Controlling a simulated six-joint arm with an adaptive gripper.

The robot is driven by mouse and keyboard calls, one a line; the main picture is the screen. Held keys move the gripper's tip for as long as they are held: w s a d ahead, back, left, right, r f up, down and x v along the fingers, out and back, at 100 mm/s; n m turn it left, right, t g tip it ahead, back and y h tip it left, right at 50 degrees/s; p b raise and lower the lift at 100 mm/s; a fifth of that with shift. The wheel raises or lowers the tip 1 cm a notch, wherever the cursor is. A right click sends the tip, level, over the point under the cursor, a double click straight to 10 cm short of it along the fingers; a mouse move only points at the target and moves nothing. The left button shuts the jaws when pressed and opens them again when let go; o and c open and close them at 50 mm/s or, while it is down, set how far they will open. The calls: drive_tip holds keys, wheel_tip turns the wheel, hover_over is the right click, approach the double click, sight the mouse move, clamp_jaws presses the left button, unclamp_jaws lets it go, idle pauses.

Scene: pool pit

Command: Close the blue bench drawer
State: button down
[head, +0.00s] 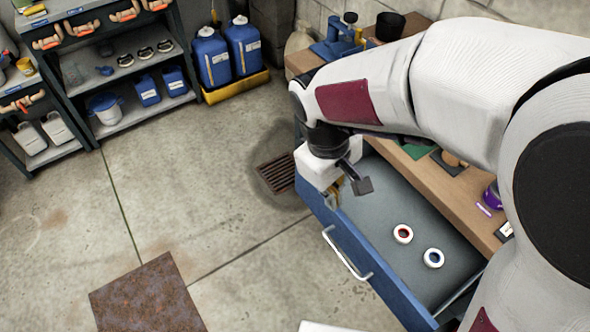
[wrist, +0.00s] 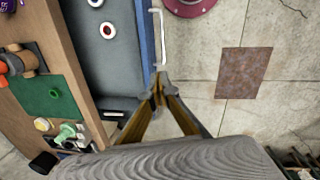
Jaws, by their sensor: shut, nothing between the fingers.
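The blue bench drawer (head: 365,253) is pulled out from the wooden bench, with its grey inside showing. A white bar handle (head: 345,254) is on its front; the handle also shows in the wrist view (wrist: 157,36). Two white rolls of tape lie in the drawer, one with a red core (head: 403,233) and one with a blue core (head: 433,257).
The bench top (head: 450,195) holds a green mat (wrist: 48,98) and small items. A floor drain (head: 277,174) and a rusty plate (head: 146,296) lie on the concrete. Shelves (head: 130,68) and blue jugs (head: 212,56) stand at the back. The floor before the drawer is mostly clear.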

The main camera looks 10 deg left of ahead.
drive_tip(key=w+a+f+n+h, duration=0.2)
drive_tip(key=w+a+f+n, duration=0.3)
drive_tip(key=a+f+n, duration=0.65)
drive_tip(key=w+a+n+t, duration=0.2)
drive_tip(key=w+a+n, duration=0.3)
drive_tip(key=shift+w+a+f, duration=0.25)
drive_tip(key=shift+w, duration=0.15)
drive_tip(key=shift+f, duration=0.15)
